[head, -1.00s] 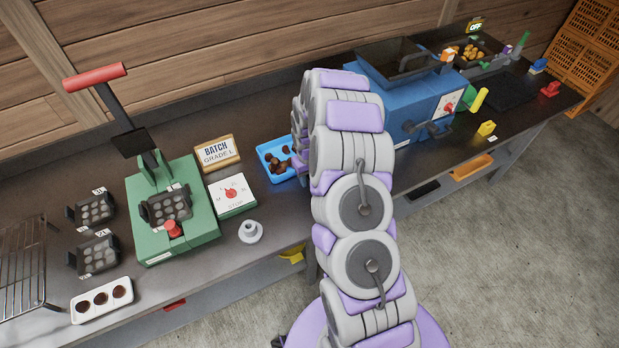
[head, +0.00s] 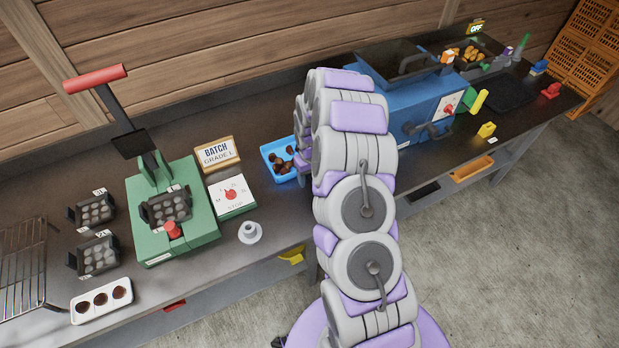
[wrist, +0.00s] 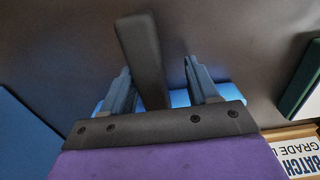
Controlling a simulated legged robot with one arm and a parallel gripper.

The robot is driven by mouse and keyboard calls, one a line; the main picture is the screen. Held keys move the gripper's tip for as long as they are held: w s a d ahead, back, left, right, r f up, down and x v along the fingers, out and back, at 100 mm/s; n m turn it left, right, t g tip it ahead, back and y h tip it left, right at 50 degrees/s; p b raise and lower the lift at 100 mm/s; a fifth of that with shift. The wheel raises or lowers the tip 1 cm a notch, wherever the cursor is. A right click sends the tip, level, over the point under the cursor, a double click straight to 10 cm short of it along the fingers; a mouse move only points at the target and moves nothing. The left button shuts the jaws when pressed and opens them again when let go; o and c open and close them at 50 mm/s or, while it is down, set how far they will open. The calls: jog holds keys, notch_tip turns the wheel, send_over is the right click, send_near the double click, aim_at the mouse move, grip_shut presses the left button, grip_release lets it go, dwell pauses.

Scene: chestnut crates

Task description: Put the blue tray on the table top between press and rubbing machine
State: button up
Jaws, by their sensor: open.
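The blue tray (head: 284,178) holds brown chestnuts and appears to rest on the dark table top (head: 262,205). It stands between the green press (head: 200,215) at left and the blue rubbing machine (head: 405,100) at right. My arm hides its right side. My gripper (wrist: 160,70) is open in the wrist view, its two fingers spread. Blue tray parts (wrist: 181,97) show behind the fingers. A dark bar (wrist: 143,55) stands between the fingers; I cannot tell what it belongs to. The gripper is mostly hidden behind my arm in the head view.
The BATCH sign (head: 218,153), a white dial box (head: 231,197) and a small white knob-like piece (head: 250,232) stand close to the tray's left. A wire rack (head: 22,265) and a white three-hollow dish (head: 101,300) lie at far left.

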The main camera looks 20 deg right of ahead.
jog(key=r, duration=0.2)
jog(key=d+r+p, duration=0.1)
jog(key=r, duration=0.1)
jog(key=shift+r, duration=0.3)
jog(key=s+a+r, duration=0.5)
jog(key=s+r, duration=0.2)
jog(key=r, duration=0.4)
jog(key=s+a+r, duration=0.5)
jog(key=s+r, duration=0.1)
jog(key=r, duration=0.4)
jog(key=s+a+r+g, duration=0.1)
jog(key=s+a+r, duration=0.1)
jog(key=s, duration=1)
jog(key=s+a+r, duration=0.2)
jog(key=s+r, duration=0.2)
jog(key=s, duration=0.9)
jog(key=shift+s+a+r+g+p, duration=0.2)
jog(key=shift+s+r+g+p, duration=0.05)
jog(key=shift+r+g+p, duration=0.2)
jog(key=shift+c, duration=0.3)
